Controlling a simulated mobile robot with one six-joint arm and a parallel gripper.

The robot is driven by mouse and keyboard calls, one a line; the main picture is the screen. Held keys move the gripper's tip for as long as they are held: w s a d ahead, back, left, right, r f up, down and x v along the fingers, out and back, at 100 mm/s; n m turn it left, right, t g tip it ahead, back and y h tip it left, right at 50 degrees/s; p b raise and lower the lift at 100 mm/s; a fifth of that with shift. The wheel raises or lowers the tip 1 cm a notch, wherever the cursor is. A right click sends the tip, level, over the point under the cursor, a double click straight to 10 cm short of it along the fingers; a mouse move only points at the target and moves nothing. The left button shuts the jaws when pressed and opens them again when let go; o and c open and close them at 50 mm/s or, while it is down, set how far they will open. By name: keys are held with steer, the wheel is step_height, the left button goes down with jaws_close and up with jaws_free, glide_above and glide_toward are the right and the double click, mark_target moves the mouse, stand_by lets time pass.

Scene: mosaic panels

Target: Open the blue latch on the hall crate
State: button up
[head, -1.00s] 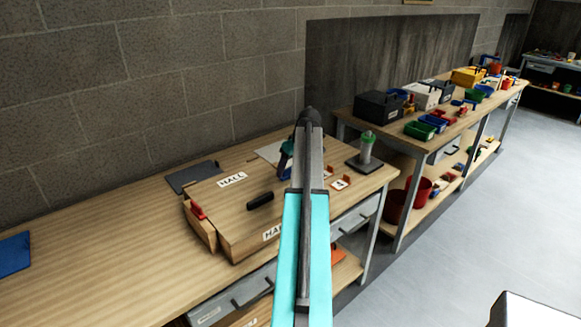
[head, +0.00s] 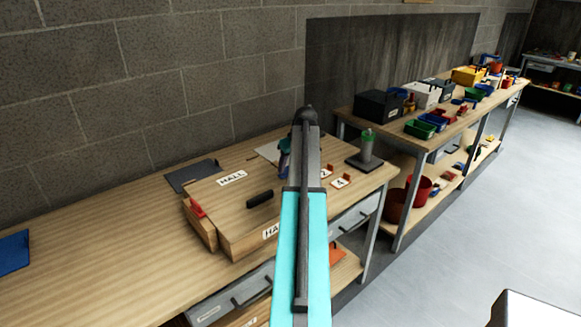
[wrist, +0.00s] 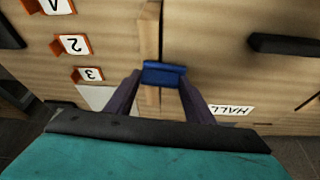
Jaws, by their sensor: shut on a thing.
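The hall crate (head: 225,222) is a wooden box with HALL labels on the bench. It also shows in the wrist view (wrist: 225,75), where the blue latch (wrist: 164,72) sits at the seam between two wooden parts. My gripper (wrist: 163,82) has its two dark fingers on either side of the latch, shut on it.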

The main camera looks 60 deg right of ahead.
steer(key=m, duration=0.2)
steer(key=w+m+h+b, duration=0.1)
steer(key=m, duration=0.1)
steer(key=shift+d+g+h, duration=0.1)
steer(key=shift+g+h, duration=0.2)
steer(key=shift+g, duration=0.1)
steer(key=m, duration=0.1)
steer(key=m+g+b, duration=0.1)
steer(key=m, duration=0.2)
steer(key=shift+w+d+m+g+h+b, duration=0.3)
steer(key=shift+m+h+b, duration=0.05)
steer(key=shift+m+h, duration=0.05)
steer(key=m, duration=0.2)
steer(key=m+g+b, duration=0.1)
steer(key=shift+w+d+m, duration=0.2)
steer(key=shift+d+m, duration=0.15)
steer(key=shift+m, duration=0.05)
steer(key=shift+d+r+m+g+b, duration=0.15)
steer(key=shift+m+g+b, duration=0.5)
steer(key=shift+m, duration=0.85)
steer(key=shift+g, duration=0.25)
steer(key=o, duration=1.1)
steer(key=shift+c, duration=0.2)
steer(key=b+v, duration=0.3)
steer(key=v, duration=1)
steer(key=shift+a+r, duration=0.25)
